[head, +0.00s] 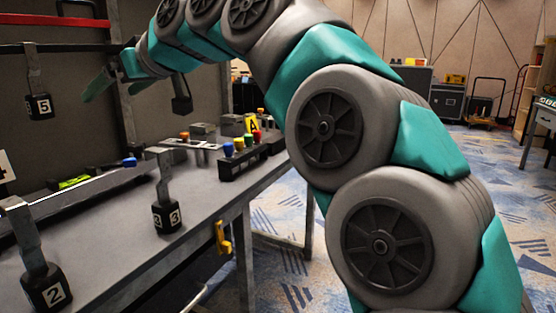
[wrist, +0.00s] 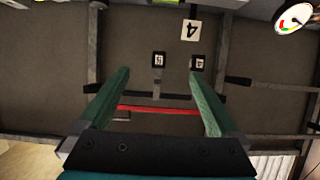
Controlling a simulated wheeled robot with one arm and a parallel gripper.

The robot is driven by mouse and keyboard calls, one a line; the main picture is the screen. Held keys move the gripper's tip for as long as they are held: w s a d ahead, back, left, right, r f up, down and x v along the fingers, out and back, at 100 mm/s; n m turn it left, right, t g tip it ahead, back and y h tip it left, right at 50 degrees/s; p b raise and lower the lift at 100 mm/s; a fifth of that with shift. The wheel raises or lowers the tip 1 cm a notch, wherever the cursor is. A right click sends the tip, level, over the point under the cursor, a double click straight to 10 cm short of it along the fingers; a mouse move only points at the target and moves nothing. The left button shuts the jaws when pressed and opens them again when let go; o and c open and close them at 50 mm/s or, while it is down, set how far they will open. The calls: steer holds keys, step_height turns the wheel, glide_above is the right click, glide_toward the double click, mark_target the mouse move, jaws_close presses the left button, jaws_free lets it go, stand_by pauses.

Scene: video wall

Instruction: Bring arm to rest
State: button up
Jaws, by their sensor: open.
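My arm, teal and grey, arches from the lower right of the head view up past the top edge and down to the upper left. My gripper (head: 100,84) is at the upper left there, raised above the workbench in front of the dark back panel. In the wrist view my gripper (wrist: 158,74) shows two teal fingers spread wide apart. It is open and nothing is between the fingers. Beyond them are the dark panel (wrist: 50,75), a red bar (wrist: 160,109) and black numbered blocks (wrist: 158,60). The top of the arm is cut off.
The grey workbench (head: 110,235) holds a black box with coloured knobs (head: 240,160). Black numbered blocks labelled 2 (head: 47,289), 3 (head: 166,216) and 5 (head: 39,107) hang on metal brackets. Patterned carpet (head: 280,203) lies open to the right of the bench.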

steer(key=s+d+f+m+g+h, duration=0.1)
steer(key=s+d+f+m+h, duration=0.25)
steer(key=d+f, duration=0.9)
steer(key=s+d+f+m+g+h, duration=0.2)
steer(key=s+d+f+h, duration=0.2)
steer(key=d+f, duration=0.85)
steer(key=s+d+f+m+g+h, duration=0.2)
steer(key=s+d+f+m, duration=0.1)
steer(key=s+d+f, duration=0.6)
steer(key=s+d+f+m+g+h, duration=0.2)
steer(key=s+d+f+m+g, duration=0.1)
steer(key=s+d+f, duration=0.5)
steer(key=s+f+m, duration=0.1)
steer(key=s+f, duration=0.2)
steer(key=s, duration=0.3)
steer(key=shift+s+d+f, duration=0.15)
steer(key=shift+s+d, duration=0.2)
steer(key=shift+s, duration=0.05)
steer(key=shift+c, duration=0.4)
